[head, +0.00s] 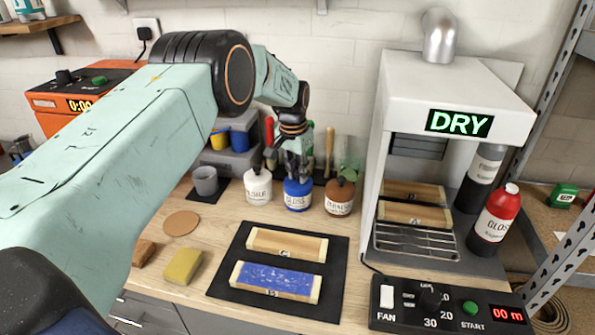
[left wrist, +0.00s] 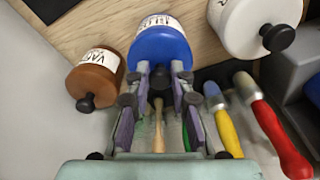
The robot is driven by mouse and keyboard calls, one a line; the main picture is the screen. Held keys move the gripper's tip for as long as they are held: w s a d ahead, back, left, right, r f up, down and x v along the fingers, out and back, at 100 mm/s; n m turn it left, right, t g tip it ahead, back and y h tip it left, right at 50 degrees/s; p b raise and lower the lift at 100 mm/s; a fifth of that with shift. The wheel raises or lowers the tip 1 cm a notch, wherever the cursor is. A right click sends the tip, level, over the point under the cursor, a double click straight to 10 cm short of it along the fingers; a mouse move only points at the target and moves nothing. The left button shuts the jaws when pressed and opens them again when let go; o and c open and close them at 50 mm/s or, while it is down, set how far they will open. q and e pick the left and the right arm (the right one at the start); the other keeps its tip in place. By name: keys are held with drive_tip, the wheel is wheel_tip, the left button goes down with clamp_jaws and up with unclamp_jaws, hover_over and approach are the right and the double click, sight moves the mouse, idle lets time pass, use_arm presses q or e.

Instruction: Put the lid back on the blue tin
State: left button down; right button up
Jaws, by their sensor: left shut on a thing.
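My left gripper (head: 297,158) points down at the tin's top and is shut on a dark knob. In the left wrist view the left gripper (left wrist: 160,77) has its fingers close around the knob at the top of the blue tin (left wrist: 160,48). The fingers hide most of the knob and lid, so I cannot tell whether the lid is seated or just above the rim. My right gripper is not in view.
The white tin (head: 258,186) and brown tin (head: 339,196) stand close on either side. A black mat (head: 338,246) with two wooden boards lies in front. A grey cup (head: 205,181) is at left, and the white DRY cabinet (head: 400,95) stands at right.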

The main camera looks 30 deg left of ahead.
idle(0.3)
use_arm(q)
drive_tip(key=c, duration=1.1)
unclamp_jaws()
drive_tip(key=shift+o, duration=0.4)
drive_tip(key=o, duration=0.4)
drive_tip(key=shift+r, duration=0.1)
drive_tip(key=shift+r+p, duration=2.5)
drive_tip(key=shift+r, duration=1)
drive_tip(key=shift+c, duration=0.3)
drive_tip(key=shift+f, duration=0.1)
clamp_jaws()
